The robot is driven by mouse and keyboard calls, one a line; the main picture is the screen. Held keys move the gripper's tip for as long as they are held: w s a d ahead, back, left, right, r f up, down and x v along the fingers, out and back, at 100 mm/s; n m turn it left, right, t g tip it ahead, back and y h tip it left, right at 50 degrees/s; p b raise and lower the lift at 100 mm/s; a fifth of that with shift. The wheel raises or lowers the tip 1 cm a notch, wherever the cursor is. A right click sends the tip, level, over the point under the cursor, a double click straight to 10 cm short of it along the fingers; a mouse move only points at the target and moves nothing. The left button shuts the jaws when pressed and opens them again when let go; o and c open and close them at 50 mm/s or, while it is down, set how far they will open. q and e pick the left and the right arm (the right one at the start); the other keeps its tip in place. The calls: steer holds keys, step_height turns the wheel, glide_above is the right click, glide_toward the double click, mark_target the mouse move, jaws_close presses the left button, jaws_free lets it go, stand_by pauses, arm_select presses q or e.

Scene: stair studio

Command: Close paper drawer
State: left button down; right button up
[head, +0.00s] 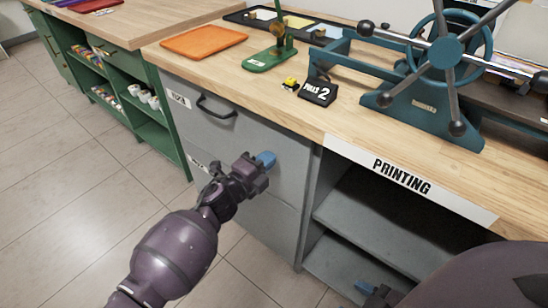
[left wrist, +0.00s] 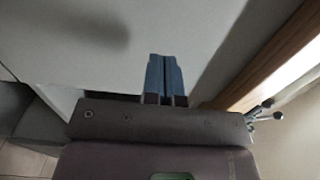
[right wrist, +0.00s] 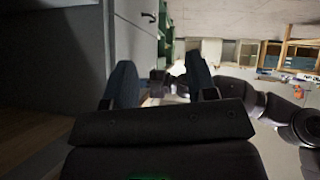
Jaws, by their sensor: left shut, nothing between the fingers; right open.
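The grey drawer cabinet under the wooden worktop has an upper drawer front (head: 245,128) with a black handle (head: 217,107) and a small label. A second label (head: 198,162), lower down, is partly hidden by my left arm, so I cannot read which drawer is the paper one. The visible fronts look nearly flush. My left gripper (head: 266,160) is shut and empty, its blue fingertips at the grey front; the left wrist view shows the closed fingers (left wrist: 163,78) against a grey panel. Contact is unclear. My right gripper (right wrist: 160,82) is open and empty, low by the open shelves.
Open grey shelves (head: 365,225) lie under the PRINTING sign (head: 400,178). On the worktop are a teal press (head: 425,110), a black PULLS 2 block (head: 318,92), a green stand (head: 270,60) and an orange tray (head: 204,41). Tiled floor (head: 70,180) at left is clear.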

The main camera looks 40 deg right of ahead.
arm_select(q)
steer(key=p+v, duration=0.3)
steer(key=v, duration=0.9)
arm_select(e)
steer(key=shift+s+d+m+g, duration=0.15)
steer(key=shift+s+m+g, duration=0.25)
steer(key=shift+s, duration=0.7)
arm_select(q)
steer(key=shift+f, duration=0.15)
